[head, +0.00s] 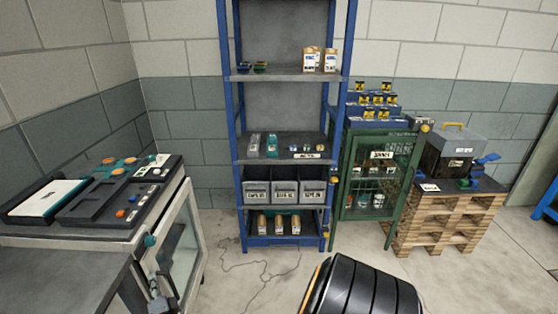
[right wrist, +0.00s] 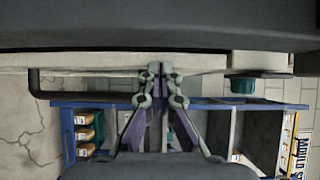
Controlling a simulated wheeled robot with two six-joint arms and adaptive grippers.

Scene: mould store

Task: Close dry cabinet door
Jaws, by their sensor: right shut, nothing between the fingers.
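The dry cabinet (head: 110,240) is a pale cabinet at the left in the head view. Its glass-fronted door (head: 183,245) faces right, with a teal knob (head: 150,241) at its near upper corner. How far the door stands from the frame is hard to tell. My right gripper (head: 154,283) is low at the near edge of the door, below the knob. In the right wrist view its fingers (right wrist: 160,70) are shut and empty, with the tips at a pale panel edge; contact is unclear. A teal knob (right wrist: 243,87) shows to their right. My left gripper is not in view.
Dark trays (head: 110,195) with parts lie on the cabinet top. A blue shelf rack (head: 238,150) stands behind, with a green mesh-door cabinet (head: 346,185) and a wooden pallet stack (head: 440,225) to its right. The floor before the rack is open, with a thin cable.

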